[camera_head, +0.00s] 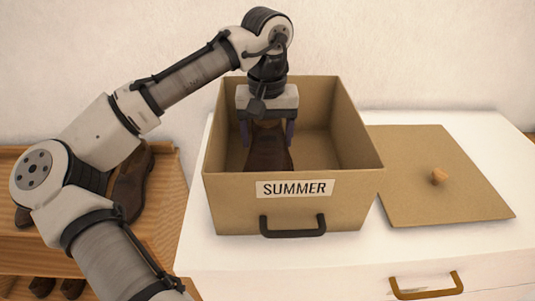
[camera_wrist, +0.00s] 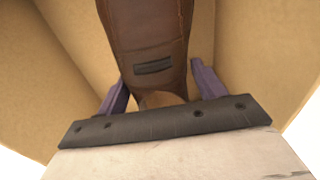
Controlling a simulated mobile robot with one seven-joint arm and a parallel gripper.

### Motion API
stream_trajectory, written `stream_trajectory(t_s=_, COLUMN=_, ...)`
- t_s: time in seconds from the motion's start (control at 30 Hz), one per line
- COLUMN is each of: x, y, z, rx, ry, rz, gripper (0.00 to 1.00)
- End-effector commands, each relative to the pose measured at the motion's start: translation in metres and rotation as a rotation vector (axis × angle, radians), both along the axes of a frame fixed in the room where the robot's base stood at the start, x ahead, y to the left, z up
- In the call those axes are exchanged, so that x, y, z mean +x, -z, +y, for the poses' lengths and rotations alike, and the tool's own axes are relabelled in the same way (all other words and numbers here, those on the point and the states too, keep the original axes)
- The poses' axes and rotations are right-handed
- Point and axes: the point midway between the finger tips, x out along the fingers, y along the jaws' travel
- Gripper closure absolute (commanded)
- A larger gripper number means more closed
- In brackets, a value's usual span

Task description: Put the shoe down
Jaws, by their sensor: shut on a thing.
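A dark brown shoe (camera_head: 268,151) is inside the cardboard box (camera_head: 228,188) labelled SUMMER, in the head view. My gripper (camera_head: 266,135) points down into the box and is shut on the shoe, with one purple finger on each side. In the wrist view the shoe (camera_wrist: 150,45) runs up from between the fingers of my gripper (camera_wrist: 160,88), with a dark strip across it. The box walls (camera_wrist: 250,50) surround it. I cannot tell whether the shoe touches the box floor.
The box stands open on a white drawer cabinet (camera_head: 480,245). A flat cardboard lid (camera_head: 440,185) with a wooden knob lies to its right. A wooden shelf (camera_head: 165,205) at the left holds another brown shoe (camera_head: 130,186), partly hidden by my arm.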

Motion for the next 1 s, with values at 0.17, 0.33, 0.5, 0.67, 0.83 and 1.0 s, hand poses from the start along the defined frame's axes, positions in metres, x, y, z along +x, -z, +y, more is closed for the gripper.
stream_trajectory(t_s=0.17, x=0.0, y=0.014, z=0.0, rx=0.0, ry=0.0, rz=0.0, gripper=0.64)
stream_trajectory(t_s=0.33, x=0.0, y=0.031, z=0.0, rx=0.001, ry=0.001, rz=0.001, gripper=0.64)
stream_trajectory(t_s=0.5, x=0.0, y=0.054, z=0.0, rx=0.0, ry=0.001, rz=0.0, gripper=0.64)
stream_trajectory(t_s=0.67, x=0.0, y=0.057, z=0.0, rx=0.0, ry=0.001, rz=-0.001, gripper=0.64)
stream_trajectory(t_s=0.83, x=0.0, y=0.059, z=0.0, rx=-0.001, ry=0.001, rz=0.0, gripper=0.64)
stream_trajectory(t_s=1.0, x=0.0, y=0.059, z=0.0, rx=0.0, ry=0.001, rz=0.0, gripper=0.14)
